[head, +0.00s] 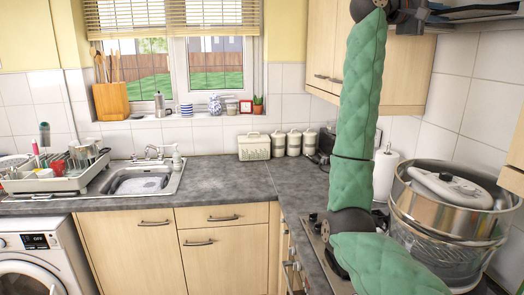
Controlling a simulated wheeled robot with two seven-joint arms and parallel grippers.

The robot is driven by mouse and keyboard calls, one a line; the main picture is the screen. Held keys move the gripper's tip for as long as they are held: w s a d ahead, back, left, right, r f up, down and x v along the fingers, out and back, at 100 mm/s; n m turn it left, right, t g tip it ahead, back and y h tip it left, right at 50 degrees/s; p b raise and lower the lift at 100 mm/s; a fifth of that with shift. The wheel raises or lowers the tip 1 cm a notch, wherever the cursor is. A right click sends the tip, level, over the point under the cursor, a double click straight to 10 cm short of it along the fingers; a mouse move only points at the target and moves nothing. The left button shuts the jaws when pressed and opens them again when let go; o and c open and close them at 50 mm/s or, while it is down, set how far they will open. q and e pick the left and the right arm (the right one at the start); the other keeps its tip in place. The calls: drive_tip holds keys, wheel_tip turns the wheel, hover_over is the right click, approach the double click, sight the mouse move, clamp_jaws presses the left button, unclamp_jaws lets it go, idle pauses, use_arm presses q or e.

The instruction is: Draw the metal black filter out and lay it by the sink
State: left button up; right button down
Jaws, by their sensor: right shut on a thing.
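The metal black filter (470,11) shows as a dark flat slab at the top right, cut off by the picture's edge. My right arm rises in front of the counter, and its black wrist and gripper (424,14) are at the top edge, against the slab's left end. The right gripper is shut on it; its fingertips are hard to make out. The sink (178,179) is at the left, with pale suds in its basin. My left gripper is not in view.
A dish rack (55,180) with crockery stands left of the sink. The grey counter (225,175) right of the sink is bare up to a cream bin (254,147) and canisters.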

drive_tip(key=shift+a+f, duration=0.25)
drive_tip(key=shift+f, duration=0.1)
drive_tip(key=shift+a, duration=0.15)
drive_tip(key=shift+s+a+r+b, duration=0.15)
drive_tip(key=shift+a+b, duration=0.3)
drive_tip(key=shift+a, duration=0.65)
drive_tip(key=shift+a, duration=0.1)
drive_tip(key=shift+s+a, duration=0.2)
drive_tip(key=shift+a, duration=0.75)
drive_tip(key=a+b, duration=0.1)
drive_tip(key=a, duration=0.5)
drive_tip(key=shift+s+a+r+b, duration=0.15)
drive_tip(key=shift+s+a+b, duration=0.15)
drive_tip(key=shift+s, duration=0.15)
